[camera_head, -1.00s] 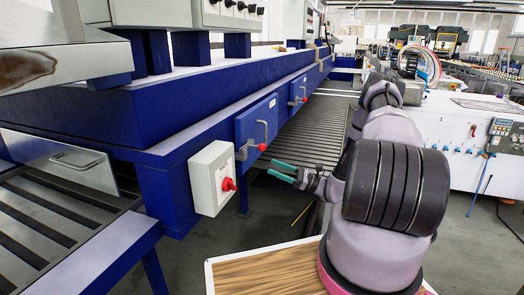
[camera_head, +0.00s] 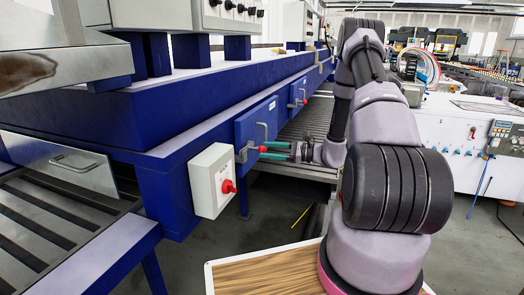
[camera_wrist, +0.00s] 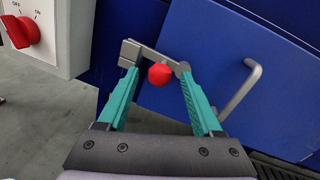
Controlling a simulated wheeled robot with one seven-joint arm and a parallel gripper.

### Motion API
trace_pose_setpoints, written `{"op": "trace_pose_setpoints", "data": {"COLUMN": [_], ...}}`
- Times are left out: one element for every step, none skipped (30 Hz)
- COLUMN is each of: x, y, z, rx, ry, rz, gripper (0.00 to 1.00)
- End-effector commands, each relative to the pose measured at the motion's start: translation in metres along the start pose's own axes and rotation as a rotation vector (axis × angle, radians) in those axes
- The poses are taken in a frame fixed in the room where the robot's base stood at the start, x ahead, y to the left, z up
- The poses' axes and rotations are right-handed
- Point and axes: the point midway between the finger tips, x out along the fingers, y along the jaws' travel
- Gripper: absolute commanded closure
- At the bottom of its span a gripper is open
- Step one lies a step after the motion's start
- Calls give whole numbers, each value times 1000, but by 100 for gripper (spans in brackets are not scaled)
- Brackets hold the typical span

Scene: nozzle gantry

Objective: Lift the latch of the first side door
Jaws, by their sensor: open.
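The first side door (camera_head: 256,118) is a blue panel with a silver bar handle (camera_wrist: 240,92), on the near side of the blue machine. Its latch (camera_wrist: 152,50) is a grey metal lever with a red knob (camera_wrist: 159,75), at the door's lower near edge. In the head view the latch (camera_head: 245,151) shows beside my gripper (camera_head: 272,150). My gripper is open, and in the wrist view its two teal fingers (camera_wrist: 158,78) stand either side of the red knob. The knob looks apart from both fingers; their tips overlap the lever in this view, and I cannot tell if they touch it.
A grey switch box (camera_head: 211,180) with a red rotary switch (camera_head: 228,186) sits close left of the latch. A second side door (camera_head: 297,93) with its own red knob is farther along. A wood-topped surface (camera_head: 265,274) lies below my arm.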

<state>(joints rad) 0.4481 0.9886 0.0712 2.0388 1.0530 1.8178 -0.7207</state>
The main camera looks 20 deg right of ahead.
Motion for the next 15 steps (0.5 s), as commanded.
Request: {"op": "trace_pose_setpoints", "data": {"x": [8,12,16,18,21,23,25,26,26,27,27,27,27,27,27], "y": [1,1,0,0,0,0,0,0,0,0,0,0,0,0,0], "z": [0,0,0,0,0,0,0,0,0,0,0,0,0,0,0], "rx": [0,0,0,0,0,0,0,0,0,0,0,0,0,0,0], "ry": [-1,-1,-1,0,-1,-1,-1,-1,-1,0,-1,-1,-1,-1,-1], "rz": [3,3,1,1,1,1,0,0,-1,-1,-1,-1,-1,-1,-1], "gripper": [33,33,33,33,33,33,33,33,33,33,33,33,33,33,33]}}
